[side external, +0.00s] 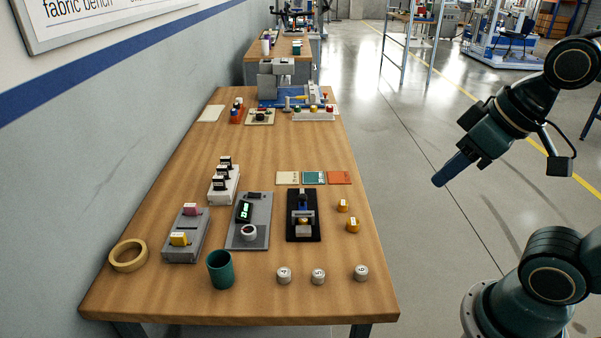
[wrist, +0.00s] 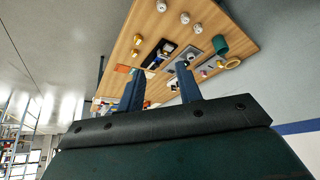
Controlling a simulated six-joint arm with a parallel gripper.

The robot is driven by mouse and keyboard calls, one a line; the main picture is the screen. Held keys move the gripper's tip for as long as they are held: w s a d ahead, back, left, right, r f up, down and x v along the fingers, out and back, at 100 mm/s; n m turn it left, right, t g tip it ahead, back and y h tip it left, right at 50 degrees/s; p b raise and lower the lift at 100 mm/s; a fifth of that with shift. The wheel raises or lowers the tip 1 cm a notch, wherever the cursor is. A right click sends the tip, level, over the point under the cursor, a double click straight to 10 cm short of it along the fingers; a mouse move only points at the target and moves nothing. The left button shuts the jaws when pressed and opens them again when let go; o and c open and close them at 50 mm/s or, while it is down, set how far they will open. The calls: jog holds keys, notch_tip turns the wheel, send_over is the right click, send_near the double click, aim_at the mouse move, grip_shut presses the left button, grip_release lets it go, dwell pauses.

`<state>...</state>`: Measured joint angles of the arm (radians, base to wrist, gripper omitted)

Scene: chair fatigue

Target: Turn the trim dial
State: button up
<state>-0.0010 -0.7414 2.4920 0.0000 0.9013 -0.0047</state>
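A grey panel (side external: 262,205) with a small lit display (side external: 244,211) and a round white knob (side external: 249,232) lies on the wooden bench. A small cream board with a black knob (side external: 261,116) sits farther back. I cannot tell from labels which knob is the trim dial. My gripper (side external: 441,180) hangs in the air to the right of the bench, apart from everything. In the wrist view its two blue fingers (wrist: 160,69) stand apart with nothing between them. The bench shows tilted beyond them, and the fingers hide part of it.
A black fixture (side external: 304,230), yellow pieces (side external: 352,225) and numbered grey weights (side external: 318,276) stand to the right and front of the panel. A teal cup (side external: 221,270), a tape roll (side external: 128,256) and a grey slotted block (side external: 187,238) stand left.

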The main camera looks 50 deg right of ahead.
jog(key=o, duration=0.3)
jog(key=shift+w+r, duration=0.15)
jog(key=shift+w, duration=0.15)
jog(key=shift+o, duration=0.5)
jog(key=w+a+r+n+g, duration=0.1)
jog(key=w+a+r+n, duration=0.1)
jog(key=w, duration=0.9)
jog(key=shift+w+r+n+g, duration=0.3)
jog(key=shift+w+r+n, duration=0.1)
jog(key=shift+r+n, duration=0.3)
jog(key=n+g, duration=0.4)
jog(key=n, duration=0.4)
send_over(247, 230)
notch_tip(247, 230, down, 20)
jog(key=shift+f, duration=0.1)
jog(key=shift+f, duration=0.1)
jog(key=shift+f, duration=6.8)
